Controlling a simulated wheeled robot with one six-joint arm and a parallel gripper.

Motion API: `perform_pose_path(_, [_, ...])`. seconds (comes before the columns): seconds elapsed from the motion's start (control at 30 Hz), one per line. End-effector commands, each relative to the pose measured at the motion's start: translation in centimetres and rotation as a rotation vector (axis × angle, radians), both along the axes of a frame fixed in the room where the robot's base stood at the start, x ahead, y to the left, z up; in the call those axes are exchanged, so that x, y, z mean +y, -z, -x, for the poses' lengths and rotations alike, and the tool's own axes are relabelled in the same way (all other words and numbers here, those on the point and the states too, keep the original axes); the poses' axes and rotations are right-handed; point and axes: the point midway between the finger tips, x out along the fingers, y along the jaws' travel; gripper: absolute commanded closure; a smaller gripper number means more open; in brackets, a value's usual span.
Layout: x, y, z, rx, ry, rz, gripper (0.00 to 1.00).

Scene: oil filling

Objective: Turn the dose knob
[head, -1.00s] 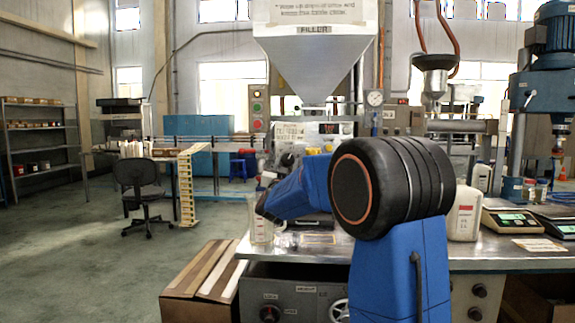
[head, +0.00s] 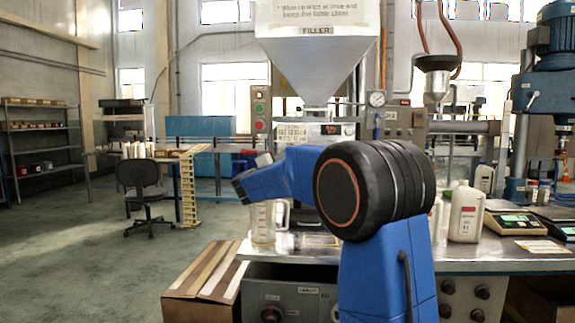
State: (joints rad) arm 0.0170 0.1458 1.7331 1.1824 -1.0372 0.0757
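The filler machine, with its steel hopper (head: 318,62), stands behind the bench. Its front panel (head: 292,133) shows a label and a small dark display. I cannot pick out the dose knob for certain; my blue arm covers the area just below this panel. A dark round knob (head: 271,314) sits on the bench's front cabinet, its lettering too small to read. The wrist end of my arm, with my gripper (head: 242,178), is left of the filler panel, above a clear measuring jug (head: 262,222). Its fingers cannot be made out, and I see nothing held.
The jug stands on the steel bench's left end. A white bottle with a red label (head: 466,212) and scales (head: 515,222) stand on the right. A cardboard box (head: 205,280) is on the floor before the bench. The floor at the left is open around a black chair (head: 145,185).

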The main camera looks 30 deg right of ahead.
Motion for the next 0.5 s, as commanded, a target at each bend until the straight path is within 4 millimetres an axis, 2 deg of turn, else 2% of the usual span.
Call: perform_pose_path(0.5, [0.02,-0.53,-0.03,-0.275,0.001,-0.406,0.82])
